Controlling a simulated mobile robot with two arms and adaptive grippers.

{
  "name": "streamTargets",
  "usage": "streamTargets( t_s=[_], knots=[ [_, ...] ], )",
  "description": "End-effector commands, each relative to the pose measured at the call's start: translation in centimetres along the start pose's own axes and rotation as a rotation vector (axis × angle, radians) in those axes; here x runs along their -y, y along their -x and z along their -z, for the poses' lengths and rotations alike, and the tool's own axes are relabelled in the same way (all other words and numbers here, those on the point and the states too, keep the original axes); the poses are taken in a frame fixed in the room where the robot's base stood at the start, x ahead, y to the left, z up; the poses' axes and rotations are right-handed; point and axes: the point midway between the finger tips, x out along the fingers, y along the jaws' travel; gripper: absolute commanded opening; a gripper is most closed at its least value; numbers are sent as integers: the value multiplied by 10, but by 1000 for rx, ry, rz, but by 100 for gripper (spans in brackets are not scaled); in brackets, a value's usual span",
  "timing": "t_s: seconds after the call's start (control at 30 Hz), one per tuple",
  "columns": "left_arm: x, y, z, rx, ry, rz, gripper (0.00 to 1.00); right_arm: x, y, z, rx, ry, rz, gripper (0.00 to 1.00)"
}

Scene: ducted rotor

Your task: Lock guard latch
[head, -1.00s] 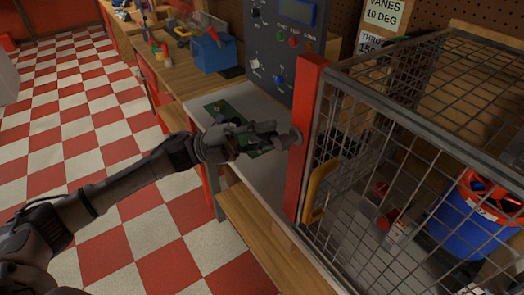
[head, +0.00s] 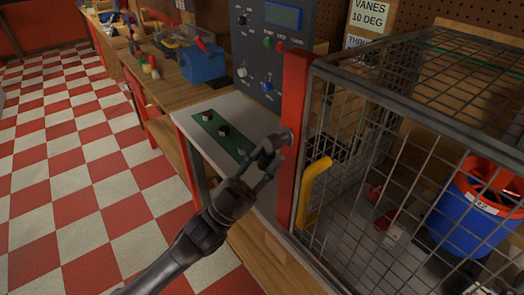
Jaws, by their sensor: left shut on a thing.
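The guard is a grey wire mesh cage (head: 372,200) with a red post (head: 292,140) at its near left edge and a yellow handle (head: 315,190) beside the post. The latch knob (head: 286,136) is a small grey round piece on the left face of the red post. My left gripper (head: 274,148) is at this knob, its fingers shut on it and partly covering it. My left arm comes up from the bottom of the view. My right gripper is not in view.
A green board with dark knobs (head: 209,122) lies on the grey bench top left of the post. A control panel (head: 267,84) stands behind. A blue toolbox (head: 203,64) is on the wooden bench. A blue and red ducted rotor (head: 462,222) is inside the cage.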

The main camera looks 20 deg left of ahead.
Motion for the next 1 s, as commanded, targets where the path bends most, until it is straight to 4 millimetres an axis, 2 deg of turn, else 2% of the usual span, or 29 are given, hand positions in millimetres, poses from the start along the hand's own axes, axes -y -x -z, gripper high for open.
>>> streamTargets(
  t_s=[0.43,1.0],
  knots=[
    [-14,0,4,57,194,195,0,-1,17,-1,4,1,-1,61],
    [-17,0,4,68,240,237,0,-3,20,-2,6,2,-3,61]
  ],
)
